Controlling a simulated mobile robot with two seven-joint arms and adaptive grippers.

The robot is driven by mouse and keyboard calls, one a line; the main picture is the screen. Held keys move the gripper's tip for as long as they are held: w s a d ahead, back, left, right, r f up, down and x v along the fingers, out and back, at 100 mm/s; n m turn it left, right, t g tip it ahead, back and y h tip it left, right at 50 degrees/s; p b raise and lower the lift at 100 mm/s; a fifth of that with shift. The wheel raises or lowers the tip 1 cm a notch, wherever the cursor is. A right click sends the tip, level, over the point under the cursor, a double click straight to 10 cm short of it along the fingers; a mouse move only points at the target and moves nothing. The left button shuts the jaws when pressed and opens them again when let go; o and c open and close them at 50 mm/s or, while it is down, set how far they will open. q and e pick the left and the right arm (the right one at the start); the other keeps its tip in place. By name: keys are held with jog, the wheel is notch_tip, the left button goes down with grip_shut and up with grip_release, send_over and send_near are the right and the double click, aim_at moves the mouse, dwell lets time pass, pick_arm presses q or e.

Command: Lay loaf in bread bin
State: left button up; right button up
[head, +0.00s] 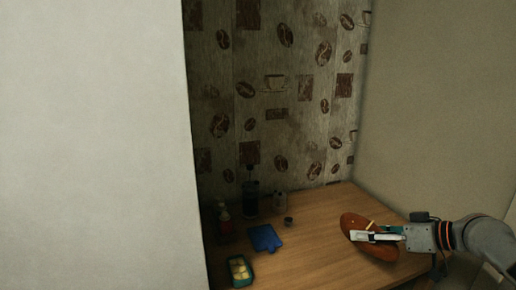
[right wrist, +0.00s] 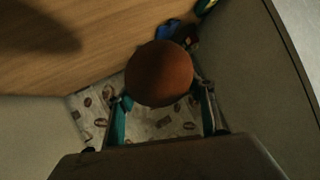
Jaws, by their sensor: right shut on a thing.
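The loaf (head: 381,250) is a long brown oval at the right of the wooden table in the head view. My right gripper (head: 370,236) is shut on it, with its fingers across the loaf's middle. In the right wrist view the loaf's rounded brown end (right wrist: 159,72) sits between the two fingers (right wrist: 163,104). The loaf appears to be held above the table; its exact height is hard to tell. My left gripper is not in view. I cannot make out a bread bin in either view.
The wooden table (head: 310,250) stands in a corner between walls. A blue cloth-like item (head: 264,238), a green dish with yellow pieces (head: 240,270), a red-topped bottle (head: 225,219), a dark canister (head: 250,197) and a small cup (head: 288,222) are on its left. The table's middle is clear.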

jog(key=s+a+f+n, duration=0.1)
jog(key=s+a, duration=0.1)
jog(key=s, duration=0.6)
jog(key=s+a+f+n+g+y, duration=0.1)
jog(key=s+a, duration=0.1)
jog(key=s, duration=0.7)
jog(key=shift+a+g, duration=0.3)
jog(key=shift+a, duration=0.05)
jog(key=shift+a+r+n, duration=0.1)
jog(key=shift+n, duration=0.2)
